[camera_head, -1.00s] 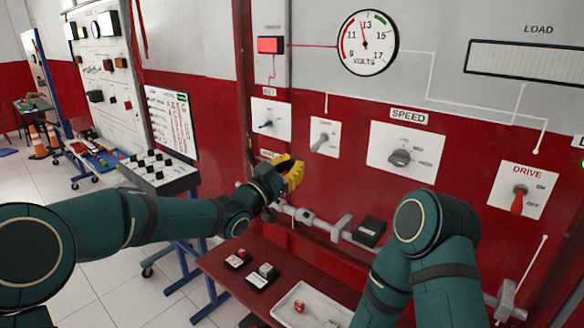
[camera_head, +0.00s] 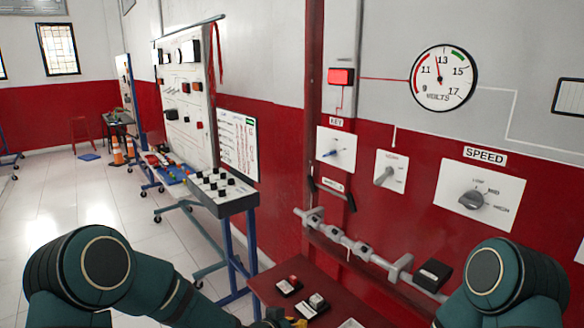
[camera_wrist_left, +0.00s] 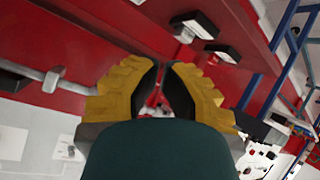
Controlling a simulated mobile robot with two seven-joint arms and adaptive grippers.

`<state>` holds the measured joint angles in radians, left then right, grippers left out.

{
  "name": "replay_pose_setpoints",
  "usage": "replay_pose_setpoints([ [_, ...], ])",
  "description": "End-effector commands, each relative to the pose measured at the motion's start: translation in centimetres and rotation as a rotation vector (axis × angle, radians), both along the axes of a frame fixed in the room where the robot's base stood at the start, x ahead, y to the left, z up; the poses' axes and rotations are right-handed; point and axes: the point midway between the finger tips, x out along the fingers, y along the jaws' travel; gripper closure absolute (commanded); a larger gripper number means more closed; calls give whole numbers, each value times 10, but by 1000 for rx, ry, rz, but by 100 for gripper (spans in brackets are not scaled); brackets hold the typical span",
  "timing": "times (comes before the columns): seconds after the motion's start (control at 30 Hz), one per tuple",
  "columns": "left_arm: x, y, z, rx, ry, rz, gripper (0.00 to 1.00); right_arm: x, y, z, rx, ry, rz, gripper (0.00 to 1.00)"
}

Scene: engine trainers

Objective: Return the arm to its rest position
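My left arm (camera_head: 105,275) shows as a dark green elbow and forearm at the lower left of the head view. My left gripper (camera_head: 285,318) is low at the bottom edge there, mostly cut off, beside the red shelf. In the left wrist view, the left gripper (camera_wrist_left: 161,75) has two yellow fingers with black pads. A narrow gap with red behind shows between them, and no held object is seen. My right arm (camera_head: 508,285) shows only as a green bent joint at the lower right, and its gripper is out of view.
A wheeled trainer board (camera_head: 185,100) stands left. Open tiled floor (camera_head: 75,200) lies beyond.

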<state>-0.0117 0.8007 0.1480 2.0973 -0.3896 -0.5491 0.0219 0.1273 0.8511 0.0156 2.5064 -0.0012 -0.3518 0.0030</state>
Motion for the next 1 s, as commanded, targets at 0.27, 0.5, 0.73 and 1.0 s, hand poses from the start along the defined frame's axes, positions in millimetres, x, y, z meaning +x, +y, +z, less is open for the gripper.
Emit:
replay_pose_setpoints([
  [0.27,-136,76,-111,88,514,180,100,0,0,0,0,0,0,53],
  [0.5,-224,106,-140,126,788,277,100,0,0,0,0,0,0,53],
  [0.73,-239,111,-143,132,837,296,100,0,0,0,0,0,0,53],
  [1.0,-238,111,-143,132,833,294,100,0,0,0,0,0,0,53],
])
